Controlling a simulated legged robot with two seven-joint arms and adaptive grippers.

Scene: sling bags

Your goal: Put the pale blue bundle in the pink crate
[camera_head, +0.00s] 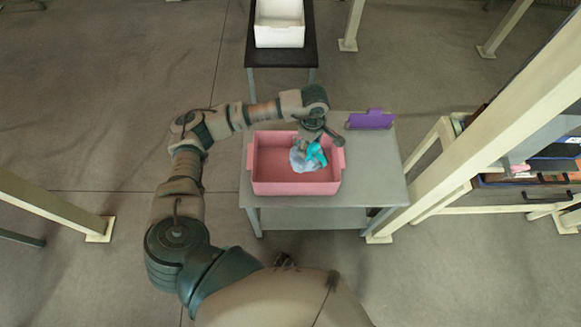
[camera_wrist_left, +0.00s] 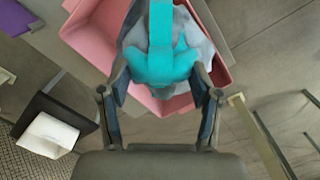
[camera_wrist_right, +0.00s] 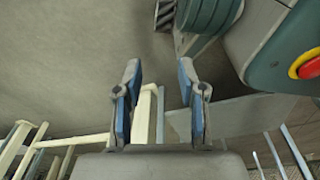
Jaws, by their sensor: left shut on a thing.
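The pale blue bundle (camera_head: 304,161), with a bright teal part, is over the right half of the pink crate (camera_head: 262,186) in the head view. My left gripper (camera_head: 318,137) is shut on the bundle from above. In the left wrist view, the bundle's teal part (camera_wrist_left: 160,65) lies between the fingers of my left gripper (camera_wrist_left: 161,82), with the pink crate (camera_wrist_left: 92,36) behind it. I cannot tell whether the bundle touches the crate floor. My right gripper (camera_wrist_right: 159,72) is open and empty in the right wrist view; it is not seen in the head view.
The crate stands on a grey table (camera_head: 375,165) with a purple object (camera_head: 370,120) at its back right. A white bin (camera_head: 279,33) is on a black table (camera_head: 282,57) farther back. Pale posts (camera_head: 480,125) and a drawer unit (camera_head: 530,190) stand at right.

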